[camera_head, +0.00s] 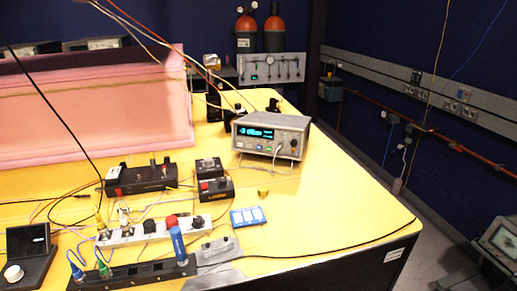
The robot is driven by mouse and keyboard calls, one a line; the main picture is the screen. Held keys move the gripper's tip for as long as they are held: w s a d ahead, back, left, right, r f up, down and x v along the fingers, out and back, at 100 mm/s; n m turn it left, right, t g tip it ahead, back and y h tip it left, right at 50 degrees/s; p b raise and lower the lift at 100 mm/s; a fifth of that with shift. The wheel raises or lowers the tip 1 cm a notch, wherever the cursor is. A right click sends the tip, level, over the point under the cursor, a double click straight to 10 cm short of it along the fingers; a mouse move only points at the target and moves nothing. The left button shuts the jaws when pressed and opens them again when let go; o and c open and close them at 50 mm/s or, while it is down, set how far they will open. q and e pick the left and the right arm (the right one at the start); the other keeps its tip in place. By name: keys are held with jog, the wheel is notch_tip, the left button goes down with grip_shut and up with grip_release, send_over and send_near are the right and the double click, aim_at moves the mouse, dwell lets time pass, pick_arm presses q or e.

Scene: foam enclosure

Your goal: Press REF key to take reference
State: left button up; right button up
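A grey bench instrument (271,135) with a lit blue-green display (255,132) stands on the yellow table, right of centre in the head view. Its front panel has small buttons and connectors, and cables hang from its front. The key labels are too small to read, so I cannot tell which key is REF. Neither of my grippers shows in this view.
The yellow table (330,210) is clear to the right of the instrument, apart from a black cable. Black boxes (140,178), a power strip (150,232) and a blue card (248,216) lie nearer. A pink foam enclosure (90,110) stands behind left.

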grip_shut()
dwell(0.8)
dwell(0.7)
